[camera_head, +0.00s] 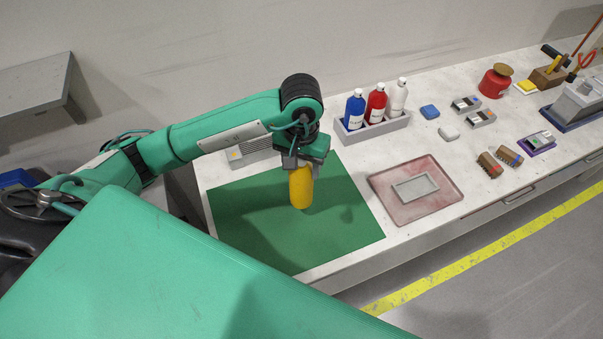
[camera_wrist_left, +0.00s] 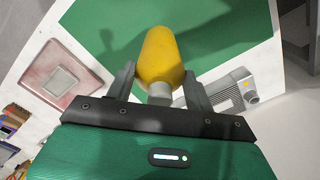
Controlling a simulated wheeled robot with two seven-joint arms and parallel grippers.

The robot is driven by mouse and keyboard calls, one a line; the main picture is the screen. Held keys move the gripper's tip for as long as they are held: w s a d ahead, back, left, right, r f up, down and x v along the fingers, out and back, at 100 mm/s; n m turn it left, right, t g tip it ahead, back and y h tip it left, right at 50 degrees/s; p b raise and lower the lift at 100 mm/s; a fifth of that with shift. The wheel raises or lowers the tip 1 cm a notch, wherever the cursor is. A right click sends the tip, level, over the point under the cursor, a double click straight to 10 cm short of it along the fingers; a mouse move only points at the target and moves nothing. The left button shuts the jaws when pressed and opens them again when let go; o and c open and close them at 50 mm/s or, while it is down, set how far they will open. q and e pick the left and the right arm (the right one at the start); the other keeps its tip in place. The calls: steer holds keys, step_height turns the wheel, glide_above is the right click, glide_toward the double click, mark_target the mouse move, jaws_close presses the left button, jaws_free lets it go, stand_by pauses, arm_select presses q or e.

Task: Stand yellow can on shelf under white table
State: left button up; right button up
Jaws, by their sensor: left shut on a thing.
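The yellow can (camera_head: 301,189) is in my left gripper (camera_head: 301,164), which is shut on its upper end. The can hangs nearly upright above the green mat (camera_head: 245,222) on the white table (camera_head: 345,158). In the left wrist view, the yellow can (camera_wrist_left: 161,58) sits between the two fingers of the left gripper (camera_wrist_left: 160,92), with its grey end toward the palm. Whether the can touches the mat is hard to tell. The shelf under the table is not visible. My right gripper is not in view.
A grey rack (camera_head: 372,127) with blue, red and white bottles stands behind the mat. A reddish tray (camera_head: 417,190) lies to its right. A grey box (camera_head: 250,150) is behind the arm. Several small items and a red container (camera_head: 495,82) are farther right.

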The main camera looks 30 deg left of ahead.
arm_select(q)
step_height(320, 180, down, 5)
steer(key=shift+r+p, duration=0.1)
steer(key=shift+p, duration=0.65)
steer(key=shift+f, duration=0.2)
steer(key=shift+f+b, duration=0.15)
steer(key=shift+b, duration=0.15)
steer(key=o, duration=1.6)
steer(key=shift+c, duration=0.2)
